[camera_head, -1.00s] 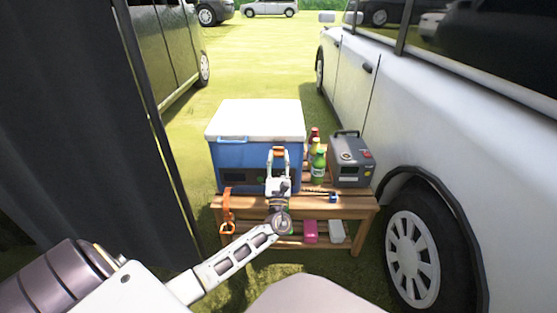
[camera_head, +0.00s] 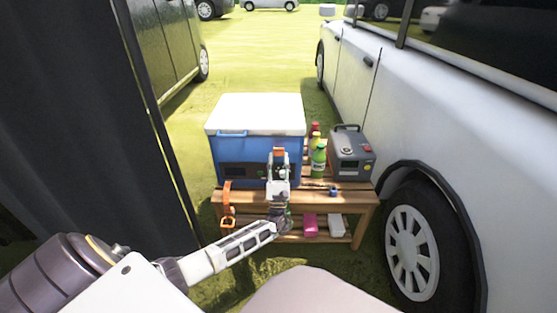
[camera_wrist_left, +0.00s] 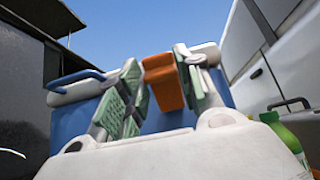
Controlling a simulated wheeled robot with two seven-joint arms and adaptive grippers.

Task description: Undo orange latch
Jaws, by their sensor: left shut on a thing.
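The orange latch (camera_head: 279,151) is on the front of a blue cooler (camera_head: 232,148) with a white lid (camera_head: 258,113). The lid lies flat on the cooler. My left gripper (camera_head: 279,157) is at the cooler's front, shut on the latch. The fingers hide part of the latch's sides. My right gripper is not in view.
The cooler stands on a wooden bench (camera_head: 358,199) beside several bottles (camera_head: 318,160) and a grey power box (camera_head: 350,153). An orange strap (camera_head: 227,203) hangs at the bench's left. A white vehicle (camera_head: 420,130) stands close on the right; a dark curtain (camera_head: 70,130) is on the left.

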